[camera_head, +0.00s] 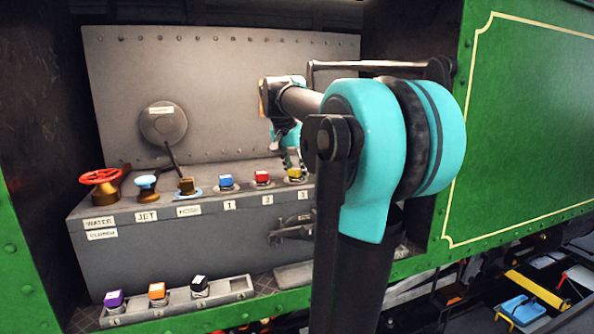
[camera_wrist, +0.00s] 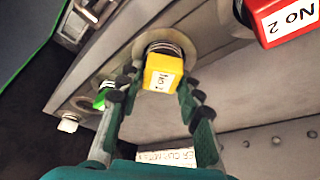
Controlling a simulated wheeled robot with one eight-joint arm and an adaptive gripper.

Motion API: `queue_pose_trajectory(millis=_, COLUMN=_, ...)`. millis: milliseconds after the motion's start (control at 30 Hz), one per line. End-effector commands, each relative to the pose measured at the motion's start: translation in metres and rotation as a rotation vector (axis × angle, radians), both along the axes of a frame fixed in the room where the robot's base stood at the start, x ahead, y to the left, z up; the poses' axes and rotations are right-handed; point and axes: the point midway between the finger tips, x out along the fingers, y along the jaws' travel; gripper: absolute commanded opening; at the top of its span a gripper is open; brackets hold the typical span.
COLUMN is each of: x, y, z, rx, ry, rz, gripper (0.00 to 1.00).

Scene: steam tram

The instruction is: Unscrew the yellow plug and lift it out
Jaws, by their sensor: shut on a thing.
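The yellow plug (camera_head: 297,174) is at the right of the row of coloured plugs on the grey ledge, near the label 3. In the wrist view the yellow plug (camera_wrist: 163,73) has a block-shaped head with a partly legible white label. Threads show between its head and the round collar (camera_wrist: 180,47). My gripper (camera_wrist: 157,88) has a finger on each side of the head and is shut on it. In the head view my gripper (camera_head: 291,156) comes down on the plug from above, and my arm hides part of the ledge to its right.
The red plug (camera_wrist: 282,18), marked No 2, stands close beside the yellow one. A green plug (camera_wrist: 104,95) shows past one finger. A lower tray (camera_head: 235,289) holds several plugs.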

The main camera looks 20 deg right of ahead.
Motion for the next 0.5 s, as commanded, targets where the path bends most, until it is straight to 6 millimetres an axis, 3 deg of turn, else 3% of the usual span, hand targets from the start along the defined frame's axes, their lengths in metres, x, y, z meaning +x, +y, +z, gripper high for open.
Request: queue_pose_trajectory(millis=500, x=0.0002, y=0.0003, z=0.0001, rx=0.002, ry=-0.001, rz=0.137, gripper=0.00)
